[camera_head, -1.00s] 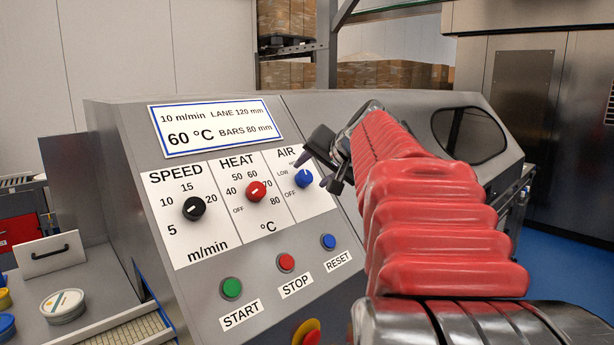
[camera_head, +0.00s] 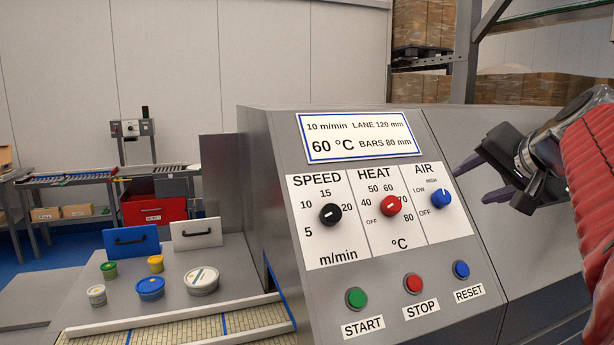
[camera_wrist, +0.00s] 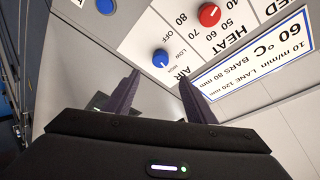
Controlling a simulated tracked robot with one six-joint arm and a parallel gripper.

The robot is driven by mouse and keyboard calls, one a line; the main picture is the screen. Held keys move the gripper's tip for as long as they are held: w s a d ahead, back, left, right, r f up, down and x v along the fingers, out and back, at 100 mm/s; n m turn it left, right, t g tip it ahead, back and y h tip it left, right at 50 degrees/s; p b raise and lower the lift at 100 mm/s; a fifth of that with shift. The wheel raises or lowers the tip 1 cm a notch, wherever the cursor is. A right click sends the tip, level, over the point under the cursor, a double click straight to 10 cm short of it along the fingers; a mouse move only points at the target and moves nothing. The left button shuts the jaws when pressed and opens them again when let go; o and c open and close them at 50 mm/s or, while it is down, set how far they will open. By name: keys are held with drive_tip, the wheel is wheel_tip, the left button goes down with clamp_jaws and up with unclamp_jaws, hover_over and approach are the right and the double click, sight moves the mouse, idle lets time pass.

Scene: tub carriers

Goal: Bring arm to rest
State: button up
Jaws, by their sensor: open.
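My gripper (camera_head: 487,180) is open and empty at the right side of the head view, with its dark purple fingers pointing left toward the panel. It hangs in front of the machine's sloped console, to the right of the blue AIR knob (camera_head: 441,198), and appears apart from it. In the wrist view my gripper's two fingers (camera_wrist: 159,92) are spread with nothing between them, and the AIR knob (camera_wrist: 161,58) lies beyond them. The red HEAT knob (camera_head: 391,205) and black SPEED knob (camera_head: 330,214) stand left of the AIR knob. My red-sleeved arm fills the right edge.
Green START (camera_head: 356,298), red STOP (camera_head: 413,283) and blue RESET (camera_head: 461,269) buttons sit below the knobs. A sign (camera_head: 359,136) reads 60 °C. Several tubs, including a blue-lidded one (camera_head: 150,288), stand left beside a conveyor (camera_head: 190,335). A red bin (camera_head: 154,210) is farther back.

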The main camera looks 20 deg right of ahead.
drive_tip(key=w+a+f+n+y, duration=0.2)
drive_tip(key=a+f+n+y, duration=0.15)
drive_tip(key=a, duration=0.65)
drive_tip(key=w+a+f+n+y, duration=0.2)
drive_tip(key=a+n, duration=0.2)
drive_tip(key=a, duration=0.6)
drive_tip(key=s+a+f+g, duration=0.1)
drive_tip(key=s+a+f, duration=0.1)
drive_tip(key=a+f, duration=0.1)
drive_tip(key=s+a+f+n+g, duration=0.1)
drive_tip(key=s+a+f, duration=0.1)
drive_tip(key=f, duration=0.3)
drive_tip(key=s+a+f+n+g, duration=0.1)
drive_tip(key=s+a+f+g, duration=0.1)
drive_tip(key=s+a+f, duration=0.1)
drive_tip(key=shift+a+f+h, duration=0.15)
drive_tip(key=shift+a+f, duration=0.2)
drive_tip(key=shift+f, duration=0.2)
drive_tip(key=shift+a+f+h, duration=0.1)
drive_tip(key=shift+a+f, duration=0.2)
drive_tip(key=shift+f, duration=0.2)
drive_tip(key=s+a+f+n+g+h, duration=0.1)
drive_tip(key=s+a+f+n+g, duration=0.1)
drive_tip(key=s+f, duration=0.7)
wheel_tip(320, 180, down, 4)
drive_tip(key=shift+s+a+f+n, duration=0.15)
drive_tip(key=shift+s+a+n, duration=0.25)
drive_tip(key=shift+a, duration=0.65)
